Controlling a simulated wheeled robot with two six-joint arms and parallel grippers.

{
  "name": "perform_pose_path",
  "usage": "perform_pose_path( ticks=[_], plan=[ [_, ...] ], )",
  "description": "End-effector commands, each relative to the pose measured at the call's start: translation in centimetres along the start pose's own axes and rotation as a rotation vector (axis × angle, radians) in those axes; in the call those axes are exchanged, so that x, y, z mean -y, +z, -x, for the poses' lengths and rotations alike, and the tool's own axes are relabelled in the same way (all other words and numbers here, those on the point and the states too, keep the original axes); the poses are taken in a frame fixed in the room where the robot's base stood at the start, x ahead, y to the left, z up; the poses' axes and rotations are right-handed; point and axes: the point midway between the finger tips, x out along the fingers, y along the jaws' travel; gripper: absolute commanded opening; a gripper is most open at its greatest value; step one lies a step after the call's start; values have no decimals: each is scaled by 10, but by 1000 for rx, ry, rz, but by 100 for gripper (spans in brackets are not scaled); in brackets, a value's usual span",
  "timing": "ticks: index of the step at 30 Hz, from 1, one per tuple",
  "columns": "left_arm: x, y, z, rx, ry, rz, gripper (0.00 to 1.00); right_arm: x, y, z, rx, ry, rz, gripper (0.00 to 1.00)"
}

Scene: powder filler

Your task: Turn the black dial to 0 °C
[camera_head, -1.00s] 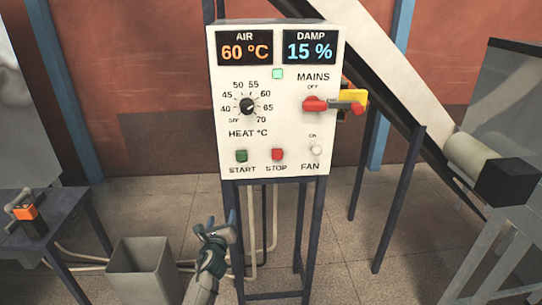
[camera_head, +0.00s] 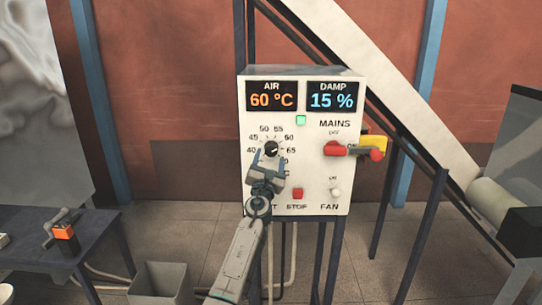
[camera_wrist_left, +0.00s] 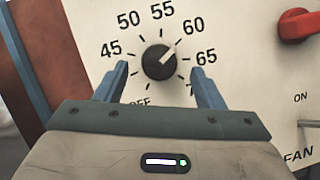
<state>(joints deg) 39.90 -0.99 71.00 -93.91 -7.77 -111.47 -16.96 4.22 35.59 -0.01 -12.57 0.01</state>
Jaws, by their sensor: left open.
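The black dial (camera_head: 271,149) is on the white control panel (camera_head: 317,167), marked HEAT °C. In the left wrist view the dial (camera_wrist_left: 159,62) has a light pointer line aimed up and right, at about 60. The marks I can read run from OFF through 45, 50, 55, 60 and 65; I see no 0 mark. My left gripper (camera_head: 269,159) is open in front of the panel, just below the dial. In the left wrist view its blue fingers (camera_wrist_left: 160,70) stand left and right of the dial, apart from it. My right gripper is not in view.
The AIR display (camera_head: 272,96) reads 60 °C and the DAMP display (camera_head: 331,95) 15 %. A grey bin (camera_head: 160,282) stands lower left.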

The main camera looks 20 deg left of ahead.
Motion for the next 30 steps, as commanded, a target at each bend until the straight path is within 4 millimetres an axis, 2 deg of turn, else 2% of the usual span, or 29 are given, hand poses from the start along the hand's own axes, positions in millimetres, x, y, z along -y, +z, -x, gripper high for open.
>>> perform_pose_path(
  ticks=[3, 7, 18, 20, 25, 30],
  plan=[
    [1, -2, -15, 1, 0, 1, 63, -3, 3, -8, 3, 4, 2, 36],
    [0, -1, -25, 0, 0, 0, 63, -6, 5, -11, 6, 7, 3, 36],
    [0, 0, -29, -1, 0, 1, 63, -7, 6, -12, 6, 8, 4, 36],
    [0, 0, -29, -1, 0, 1, 53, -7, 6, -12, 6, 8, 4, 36],
    [0, 0, -29, -1, 0, 1, 19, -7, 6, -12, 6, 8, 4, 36],
    [0, -1, -29, -1, 1, 5, 18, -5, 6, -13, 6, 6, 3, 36]
  ],
)
